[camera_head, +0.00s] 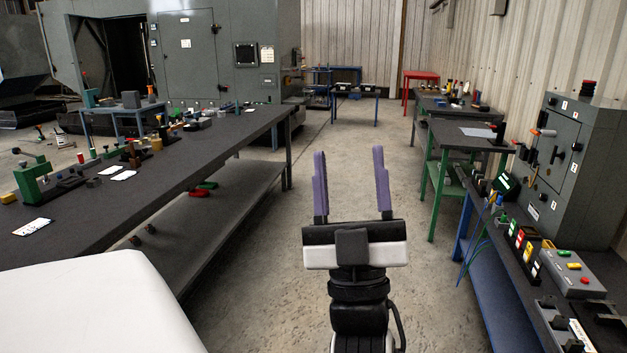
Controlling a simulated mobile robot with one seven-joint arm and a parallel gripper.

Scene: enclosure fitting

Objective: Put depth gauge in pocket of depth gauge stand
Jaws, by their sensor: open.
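My gripper (350,152) is in the lower middle of the head view, with two purple fingers spread wide apart. It is open, and only the concrete floor shows between the fingers. It is over the aisle between the benches, apart from everything on them. I cannot pick out the depth gauge or its stand for certain. Many small tools and fixtures on the benches are too small to tell apart.
A long dark bench (190,165) with fixtures runs along the left. A blue-legged bench (500,262) on the right carries a grey control cabinet (560,170) and a button box (568,272). A green-legged table (455,140) stands beyond. The aisle floor (345,125) is clear.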

